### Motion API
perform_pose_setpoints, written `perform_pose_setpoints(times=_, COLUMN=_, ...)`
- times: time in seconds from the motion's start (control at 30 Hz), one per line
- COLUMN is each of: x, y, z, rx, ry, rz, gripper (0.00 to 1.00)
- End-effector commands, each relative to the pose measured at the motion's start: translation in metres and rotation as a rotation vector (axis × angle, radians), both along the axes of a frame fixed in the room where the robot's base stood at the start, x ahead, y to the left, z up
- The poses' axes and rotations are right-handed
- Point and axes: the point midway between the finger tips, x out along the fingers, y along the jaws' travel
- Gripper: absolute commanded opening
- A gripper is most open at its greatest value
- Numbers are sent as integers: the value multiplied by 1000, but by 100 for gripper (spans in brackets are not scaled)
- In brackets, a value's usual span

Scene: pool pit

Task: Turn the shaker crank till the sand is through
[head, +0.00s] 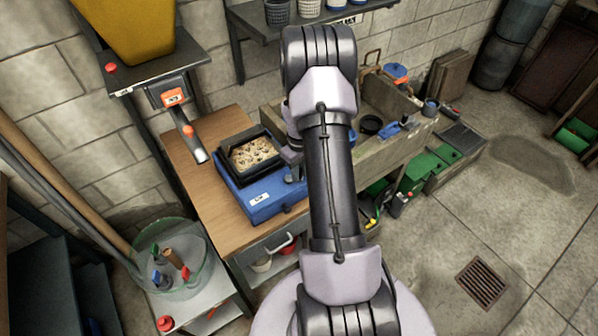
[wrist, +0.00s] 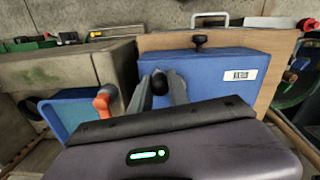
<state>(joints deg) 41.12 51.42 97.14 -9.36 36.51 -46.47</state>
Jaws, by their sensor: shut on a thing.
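The shaker has a blue base (head: 265,203) and stands on the wooden bench. On top of it is a dark square tray (head: 224,148) with pale, lumpy sand (head: 254,153) in it. My gripper (head: 293,172) is at the right side of the shaker, partly hidden by my arm. In the wrist view my gripper (wrist: 160,92) has both fingers around a black knob (wrist: 160,80), which appears to be the crank's grip. The blue shaker side (wrist: 225,75) is right behind it. The rest of the crank is hidden by the fingers.
The wooden bench (head: 190,150) has free room left of the shaker. A yellow hopper (head: 135,30) with a spout hangs above left. A stone trough (head: 385,160) stands close on the right. A glass tub (head: 185,270) with tools is at the lower left.

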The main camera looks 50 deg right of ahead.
Motion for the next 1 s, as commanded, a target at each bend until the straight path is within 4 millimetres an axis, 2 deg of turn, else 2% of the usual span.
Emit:
perform_pose_setpoints(times=0.3, x=2, y=-2, z=0, rx=-1, ry=-1, rz=86, gripper=0)
perform_pose_setpoints(times=0.77, x=3, y=-3, z=0, rx=-1, ry=-1, rz=97, gripper=0)
perform_pose_setpoints(times=0.8, x=3, y=-3, z=0, rx=-1, ry=-1, rz=97, gripper=25)
perform_pose_setpoints(times=0.9, x=3, y=-3, z=0, rx=-1, ry=-1, rz=97, gripper=43)
perform_pose_setpoints(times=1.0, x=3, y=-2, z=0, rx=-1, ry=-1, rz=97, gripper=43)
